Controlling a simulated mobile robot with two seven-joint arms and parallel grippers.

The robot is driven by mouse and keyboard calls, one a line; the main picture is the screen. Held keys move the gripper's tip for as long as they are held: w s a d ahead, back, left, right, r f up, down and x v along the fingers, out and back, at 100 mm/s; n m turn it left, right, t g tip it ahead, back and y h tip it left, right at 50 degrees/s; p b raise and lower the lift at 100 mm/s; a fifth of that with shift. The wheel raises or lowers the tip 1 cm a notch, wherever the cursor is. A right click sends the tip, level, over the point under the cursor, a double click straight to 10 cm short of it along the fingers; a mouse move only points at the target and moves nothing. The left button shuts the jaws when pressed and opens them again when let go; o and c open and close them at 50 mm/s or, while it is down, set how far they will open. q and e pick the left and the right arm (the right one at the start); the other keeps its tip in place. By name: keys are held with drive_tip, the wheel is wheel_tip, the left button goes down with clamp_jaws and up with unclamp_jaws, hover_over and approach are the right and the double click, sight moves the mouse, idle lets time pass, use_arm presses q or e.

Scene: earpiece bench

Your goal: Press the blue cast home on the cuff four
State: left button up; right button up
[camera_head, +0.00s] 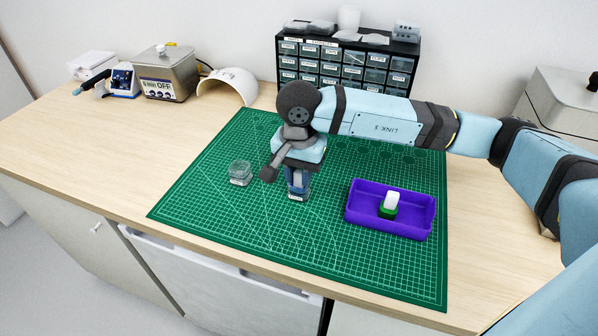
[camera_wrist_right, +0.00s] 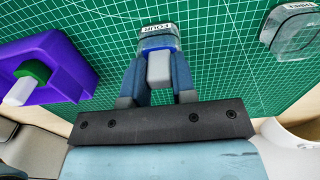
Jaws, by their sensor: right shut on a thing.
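My right gripper (camera_head: 297,176) points down over the mat. In the right wrist view its two fingers (camera_wrist_right: 158,84) are shut on the blue cast, whose pale grey stem (camera_wrist_right: 159,69) shows between them. A blue edge of the cast shows at the mouth of the clear cuff four (camera_wrist_right: 158,36), which stands on the mat with its "FOUR" label visible. In the head view cuff four (camera_head: 297,194) is directly below the fingers. How deep the cast sits in it is hidden. My left gripper is not in view.
A second clear cuff (camera_head: 240,174) stands to the left on the green mat (camera_head: 205,205). A purple tray (camera_head: 400,229) to the right holds a green cast with a white stem (camera_head: 390,203). A drawer cabinet (camera_head: 347,65) and a white curved shell (camera_head: 230,84) stand behind.

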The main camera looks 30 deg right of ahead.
drive_tip(key=shift+s+f+b, duration=0.15)
drive_tip(key=shift+f+b, duration=0.15)
drive_tip(key=shift+b, duration=0.15)
idle(1.8)
drive_tip(key=o, duration=1)
wheel_tip(320, 180, up, 14)
drive_tip(key=shift+r+p, duration=0.15)
drive_tip(key=shift+p, duration=0.2)
drive_tip(key=shift+a, duration=0.1)
